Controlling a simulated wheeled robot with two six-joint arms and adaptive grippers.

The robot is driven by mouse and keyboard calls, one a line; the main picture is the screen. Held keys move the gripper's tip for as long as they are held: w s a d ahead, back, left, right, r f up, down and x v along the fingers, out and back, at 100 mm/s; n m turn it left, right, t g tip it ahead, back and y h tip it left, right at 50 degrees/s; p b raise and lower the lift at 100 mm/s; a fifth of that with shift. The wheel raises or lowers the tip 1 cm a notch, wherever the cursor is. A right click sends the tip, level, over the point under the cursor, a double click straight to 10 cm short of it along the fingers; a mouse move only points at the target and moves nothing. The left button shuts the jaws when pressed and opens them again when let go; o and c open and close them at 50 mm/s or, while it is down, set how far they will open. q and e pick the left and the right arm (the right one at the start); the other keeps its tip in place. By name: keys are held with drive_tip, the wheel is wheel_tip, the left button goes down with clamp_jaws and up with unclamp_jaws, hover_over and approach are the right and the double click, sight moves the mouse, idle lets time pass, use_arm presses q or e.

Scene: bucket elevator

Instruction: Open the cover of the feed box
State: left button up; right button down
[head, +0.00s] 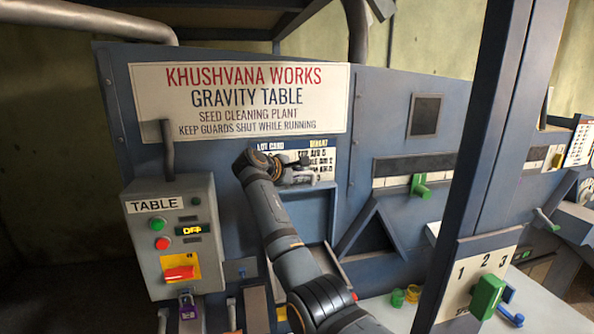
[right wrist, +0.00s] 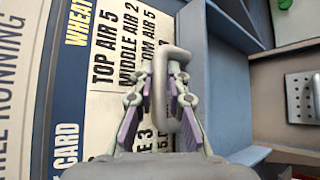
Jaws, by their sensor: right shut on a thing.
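My right gripper (head: 303,172) is in front of the blue machine, just below its large sign. In the right wrist view its fingers (right wrist: 163,75) are closed around a grey loop handle (right wrist: 188,118). The handle stands in front of the lot card (right wrist: 118,50). My left gripper is not in view.
A blue post (head: 480,150) with a numbered plate and green knob (head: 487,296) rises at the right. A pale table surface (head: 395,312) lies at lower right.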

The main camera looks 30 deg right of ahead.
drive_tip(key=shift+w+f, duration=0.15)
drive_tip(key=shift+f, duration=0.1)
drive_tip(key=c, duration=1.3)
unclamp_jaws()
drive_tip(key=shift+d, duration=0.15)
drive_tip(key=shift+c, duration=0.2)
drive_tip(key=v, duration=1.2)
drive_tip(key=shift+r, duration=0.2)
drive_tip(key=shift+w+d, duration=0.1)
